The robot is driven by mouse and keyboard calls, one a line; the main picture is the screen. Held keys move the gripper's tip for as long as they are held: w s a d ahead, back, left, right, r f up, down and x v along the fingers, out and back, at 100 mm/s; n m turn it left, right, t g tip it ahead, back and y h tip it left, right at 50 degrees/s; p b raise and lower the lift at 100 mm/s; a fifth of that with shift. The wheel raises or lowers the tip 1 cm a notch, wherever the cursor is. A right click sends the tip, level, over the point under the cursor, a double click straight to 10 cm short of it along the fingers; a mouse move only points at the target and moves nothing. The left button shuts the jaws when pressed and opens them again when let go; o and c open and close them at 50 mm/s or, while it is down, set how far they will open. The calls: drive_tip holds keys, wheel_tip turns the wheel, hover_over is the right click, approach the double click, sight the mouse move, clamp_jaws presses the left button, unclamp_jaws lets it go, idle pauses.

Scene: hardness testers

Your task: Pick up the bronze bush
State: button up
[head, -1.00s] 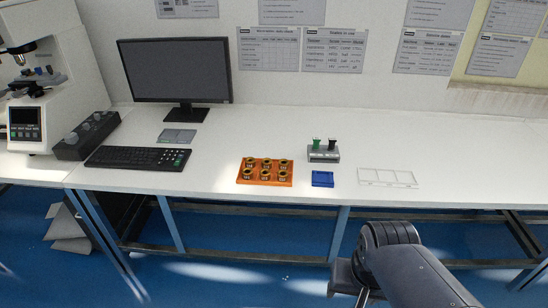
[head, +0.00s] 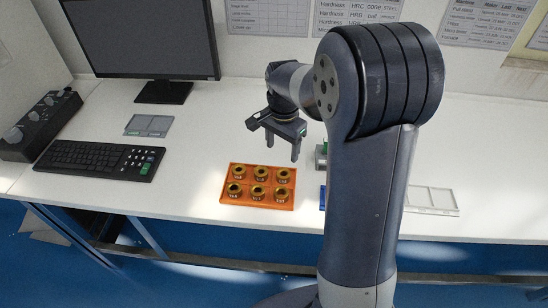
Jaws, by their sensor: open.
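Several bronze bushes (head: 260,173), ring-shaped with dark centres and small labels, sit in two rows in an orange tray (head: 227,209) on the white bench. I cannot tell from the picture which one is meant. My gripper (head: 282,148) is open and empty. It hangs above the bench, behind and to the right of the tray's far right corner, with its fingers pointing down and apart from the bushes. My arm hides part of the bench to the right of the tray.
A keyboard (head: 98,158) and a grey flat case (head: 148,125) lie left of the tray, below a monitor (head: 145,40). A blue block (head: 322,197) and a grey stand (head: 320,155) are mostly hidden by my arm. A white partitioned tray (head: 432,199) is at right.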

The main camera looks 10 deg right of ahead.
hover_over(284, 170)
drive_tip(key=a, duration=0.1)
drive_tip(key=f, duration=0.5)
drive_tip(key=shift+s+a+f, duration=0.15)
drive_tip(key=shift+s+f, duration=0.25)
drive_tip(key=f, duration=0.2)
drive_tip(key=d+f, duration=0.1)
drive_tip(key=f, duration=0.1)
drive_tip(key=shift+s, duration=0.25)
drive_tip(key=shift+f, duration=0.65)
drive_tip(key=shift+c, duration=0.5)
drive_tip(key=c, duration=1.2)
